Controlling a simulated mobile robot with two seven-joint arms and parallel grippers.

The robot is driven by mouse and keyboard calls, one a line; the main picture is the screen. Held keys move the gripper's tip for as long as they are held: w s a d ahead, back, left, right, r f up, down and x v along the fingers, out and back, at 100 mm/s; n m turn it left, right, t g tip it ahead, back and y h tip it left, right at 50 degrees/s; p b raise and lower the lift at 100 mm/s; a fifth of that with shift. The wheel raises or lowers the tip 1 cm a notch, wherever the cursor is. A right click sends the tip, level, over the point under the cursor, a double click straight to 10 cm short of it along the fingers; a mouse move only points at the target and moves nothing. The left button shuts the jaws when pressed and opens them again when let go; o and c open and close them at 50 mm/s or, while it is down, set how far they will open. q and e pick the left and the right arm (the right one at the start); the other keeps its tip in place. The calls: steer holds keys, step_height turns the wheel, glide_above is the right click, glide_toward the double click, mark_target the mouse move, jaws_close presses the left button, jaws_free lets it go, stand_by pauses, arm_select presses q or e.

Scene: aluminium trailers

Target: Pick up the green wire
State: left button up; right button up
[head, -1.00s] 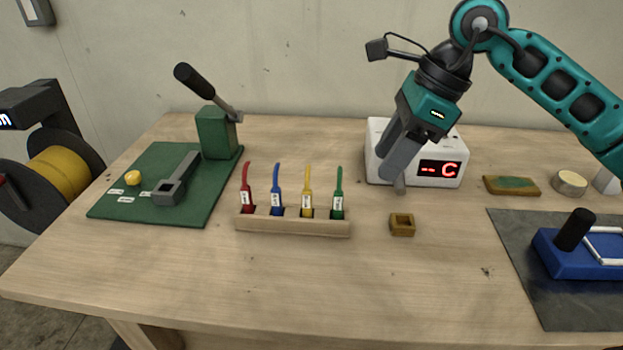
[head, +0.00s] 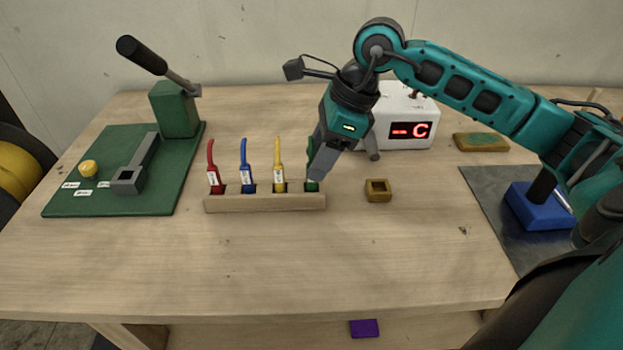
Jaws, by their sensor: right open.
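The green wire (head: 311,185) stands in the right-hand slot of a light wooden holder (head: 265,203) in the head view. Most of it is hidden behind my right gripper (head: 318,172). My right gripper is open, with its fingers pointing down at the green wire; whether they touch it I cannot tell. The red wire (head: 213,165), blue wire (head: 245,165) and yellow wire (head: 279,165) stand upright in the other slots, each with a white label. My left gripper is not in view.
A white station with a red display (head: 405,125) stands behind my right gripper. A small brass-coloured block (head: 378,190) lies right of the holder. A green lever press base (head: 110,195) is on the left, a blue fixture (head: 538,208) on the right. The front table is clear.

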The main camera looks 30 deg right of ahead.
steer(key=shift+x, duration=1.6)
steer(key=shift+c, duration=0.3)
steer(key=shift+r, duration=0.1)
jaws_close()
